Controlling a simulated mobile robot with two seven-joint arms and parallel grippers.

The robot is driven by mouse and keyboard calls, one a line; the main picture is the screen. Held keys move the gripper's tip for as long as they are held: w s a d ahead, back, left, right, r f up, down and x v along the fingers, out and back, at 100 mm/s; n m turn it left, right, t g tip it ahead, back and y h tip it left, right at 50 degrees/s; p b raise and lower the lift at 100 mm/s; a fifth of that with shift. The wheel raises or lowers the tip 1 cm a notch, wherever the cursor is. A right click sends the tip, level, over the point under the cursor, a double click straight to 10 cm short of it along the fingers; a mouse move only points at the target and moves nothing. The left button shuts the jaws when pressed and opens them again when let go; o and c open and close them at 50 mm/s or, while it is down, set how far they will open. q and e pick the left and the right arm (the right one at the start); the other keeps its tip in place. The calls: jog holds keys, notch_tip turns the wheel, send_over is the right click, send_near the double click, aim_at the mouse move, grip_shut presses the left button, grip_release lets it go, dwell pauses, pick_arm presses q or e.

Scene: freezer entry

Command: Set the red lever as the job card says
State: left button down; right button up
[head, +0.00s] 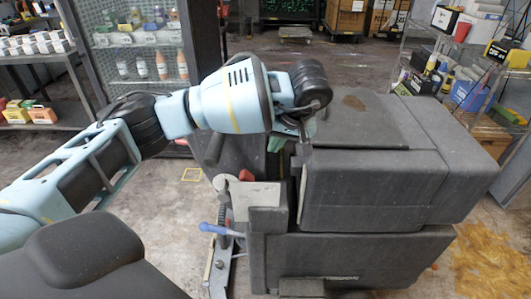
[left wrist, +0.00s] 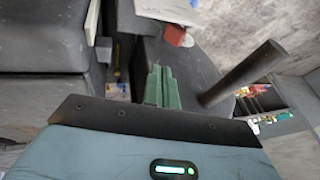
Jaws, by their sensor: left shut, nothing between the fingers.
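A small red piece (head: 246,176), probably the red lever's end, shows beside a pale plate (head: 257,197) on the dark machine (head: 375,190). In the left wrist view the red piece (left wrist: 177,36) is beyond the fingertips, at the lower edge of the white plate (left wrist: 170,10). I cannot tell whether this plate is the job card, and no writing is readable. My left gripper (head: 277,143) is above and right of the red piece in the head view. Its green fingers (left wrist: 162,86) are together, empty and apart from the red piece. My right gripper is out of view.
A dark round bar (left wrist: 240,74) stands close right of the fingers in the left wrist view. A blue-handled lever (head: 218,230) is low at the machine's left. A bottle shelf (head: 140,40) and a cluttered rack (head: 465,75) stand behind. Some floor is clear.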

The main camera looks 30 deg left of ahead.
pick_arm(q)
send_near(245, 173)
jog(key=w+f, duration=0.4)
jog(key=f, duration=0.1)
jog(key=shift+s+a+f, duration=0.2)
jog(key=shift+s, duration=0.15)
jog(key=shift+s+a+f, duration=0.2)
jog(key=shift+s+a, duration=0.05)
jog(key=shift+s, duration=0.15)
jog(key=shift+s+a+f+p, duration=0.25)
jog(key=shift+a+f+p, duration=0.05)
jog(key=shift+a+f, duration=0.1)
jog(key=shift+f, duration=0.1)
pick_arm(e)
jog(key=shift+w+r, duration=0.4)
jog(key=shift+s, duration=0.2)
pick_arm(q)
jog(key=shift+s+a+f+t+h, duration=0.3)
jog(key=shift+s+a+t+h, duration=0.15)
jog(key=shift+a, duration=0.25)
jog(key=shift+s+a+f+p, duration=0.3)
jog(key=shift+a+f, duration=0.1)
jog(key=shift+a, duration=0.1)
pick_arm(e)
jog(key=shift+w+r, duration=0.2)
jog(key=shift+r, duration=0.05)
pick_arm(q)
jog(key=shift+w+d, duration=0.1)
jog(key=shift+d, duration=0.05)
